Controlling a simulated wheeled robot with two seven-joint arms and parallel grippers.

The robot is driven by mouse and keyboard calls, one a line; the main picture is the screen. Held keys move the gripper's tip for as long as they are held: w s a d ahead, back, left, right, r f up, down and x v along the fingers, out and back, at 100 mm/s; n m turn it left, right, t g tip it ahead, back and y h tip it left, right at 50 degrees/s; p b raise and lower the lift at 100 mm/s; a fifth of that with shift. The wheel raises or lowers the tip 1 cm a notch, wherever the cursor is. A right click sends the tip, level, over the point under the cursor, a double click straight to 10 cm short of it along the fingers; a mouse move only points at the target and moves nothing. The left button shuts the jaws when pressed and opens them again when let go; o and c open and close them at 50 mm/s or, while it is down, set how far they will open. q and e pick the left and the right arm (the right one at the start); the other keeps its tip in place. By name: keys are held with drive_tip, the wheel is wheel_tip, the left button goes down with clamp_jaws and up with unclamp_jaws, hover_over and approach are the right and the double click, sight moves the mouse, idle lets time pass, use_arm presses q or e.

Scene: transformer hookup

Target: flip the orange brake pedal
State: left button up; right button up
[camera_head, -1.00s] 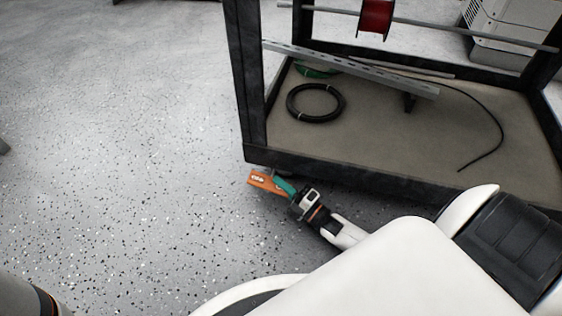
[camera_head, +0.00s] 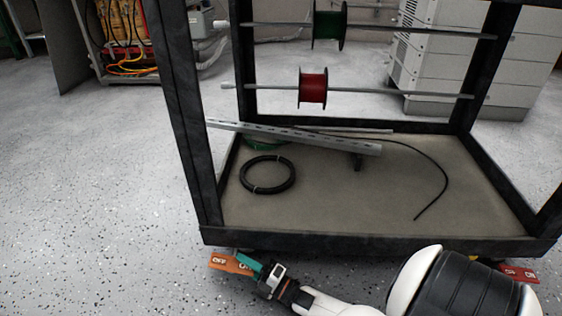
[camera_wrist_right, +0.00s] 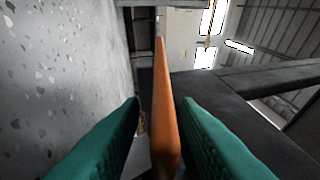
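The orange brake pedal (camera_head: 225,262) with white "OFF" lettering sticks out low at the front left corner of the cart. My right gripper (camera_head: 248,264), with teal fingers, is at this pedal from the right and hides part of it. In the right wrist view the orange pedal (camera_wrist_right: 165,110) stands edge-on between the two teal fingers (camera_wrist_right: 162,125). A gap shows on each side of it, so the gripper looks open around the pedal. My left gripper is not in view.
The cart's black frame (camera_head: 350,246) rises right behind the pedal. A red pedal (camera_head: 520,272) sits at the cart's front right. A black cable coil (camera_head: 267,175) and a metal rail (camera_head: 300,138) lie on the cart's shelf. The floor to the left is clear.

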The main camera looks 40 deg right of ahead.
drive_tip(key=p+v, duration=0.2)
drive_tip(key=v, duration=0.3)
drive_tip(key=r+p+v, duration=0.1)
drive_tip(key=p+v, duration=0.1)
drive_tip(key=v, duration=0.3)
drive_tip(key=r+p+v, duration=0.1)
drive_tip(key=p+v, duration=0.1)
drive_tip(key=v, duration=0.3)
drive_tip(key=shift+s+d+r, duration=0.1)
drive_tip(key=shift+s+d, duration=0.1)
drive_tip(key=shift+s, duration=0.45)
drive_tip(key=shift+s+d, duration=0.15)
drive_tip(key=shift+s, duration=0.25)
